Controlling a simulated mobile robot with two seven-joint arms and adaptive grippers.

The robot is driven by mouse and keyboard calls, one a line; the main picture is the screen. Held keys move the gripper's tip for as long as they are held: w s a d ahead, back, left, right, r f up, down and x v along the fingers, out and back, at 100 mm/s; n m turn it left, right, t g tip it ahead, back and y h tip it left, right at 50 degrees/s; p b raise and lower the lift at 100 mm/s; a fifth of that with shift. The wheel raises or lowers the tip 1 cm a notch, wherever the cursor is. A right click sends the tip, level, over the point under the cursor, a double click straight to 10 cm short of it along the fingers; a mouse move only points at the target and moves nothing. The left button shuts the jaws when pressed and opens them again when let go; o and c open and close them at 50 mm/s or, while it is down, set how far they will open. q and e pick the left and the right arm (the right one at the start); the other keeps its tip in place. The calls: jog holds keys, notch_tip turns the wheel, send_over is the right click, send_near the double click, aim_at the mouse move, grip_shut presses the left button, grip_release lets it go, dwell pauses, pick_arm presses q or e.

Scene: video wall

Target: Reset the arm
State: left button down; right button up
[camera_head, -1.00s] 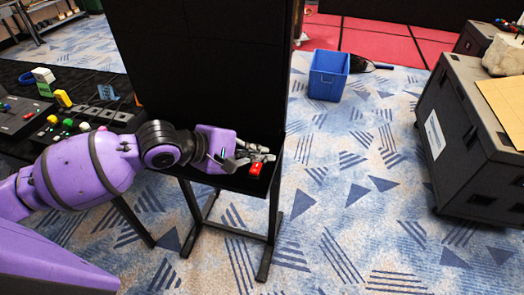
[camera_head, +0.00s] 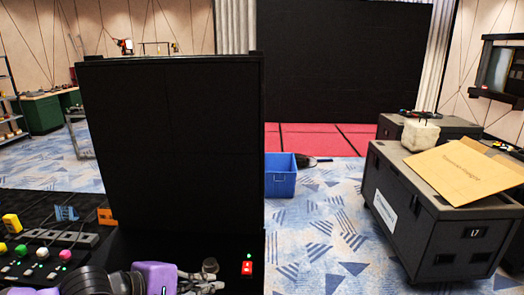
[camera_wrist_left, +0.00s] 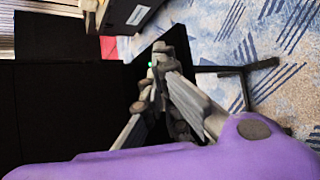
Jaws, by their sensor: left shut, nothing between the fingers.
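My left arm comes in at the bottom of the head view, with its purple wrist. My left gripper (camera_head: 212,281) is shut and empty, low over the shelf of the black panel stand (camera_head: 170,140). It also shows in the left wrist view (camera_wrist_left: 158,62), with its grey fingers together. A small red switch (camera_head: 247,268) with a green light above it sits on the shelf, just right of the fingertips and apart from them. In the wrist view a green light shows by the fingertips, and the red part is hidden. My right gripper is not in view.
A table with colored buttons (camera_head: 42,254) stands at the left, close to my arm. A blue bin (camera_head: 281,178) stands on the carpet behind the stand. Carpet between stand and case is clear.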

pick_arm(q)
jog(key=w+a+f+m+t, duration=0.2)
jog(key=w+m+t, duration=0.15)
jog(key=m, duration=0.85)
jog(key=s+a+f+m+y, duration=0.2)
jog(key=f+m, duration=0.1)
jog(key=f, duration=0.3)
jog(key=s+a+f+m+y, duration=0.1)
jog(key=s+f+m, duration=0.1)
jog(key=f, duration=0.3)
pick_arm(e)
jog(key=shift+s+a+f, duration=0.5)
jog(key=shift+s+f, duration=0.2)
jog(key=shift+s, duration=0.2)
pick_arm(q)
jog(key=s+a+f+n+g+y, duration=0.1)
jog(key=s+f+y, duration=0.3)
jog(key=s+f, duration=1.6)
jog(key=s+n+g, duration=0.1)
jog(key=s, duration=0.2)
jog(key=shift+s+a+g+y, duration=0.2)
jog(key=shift+a+g+y, duration=0.1)
jog(key=shift+g+y, duration=0.1)
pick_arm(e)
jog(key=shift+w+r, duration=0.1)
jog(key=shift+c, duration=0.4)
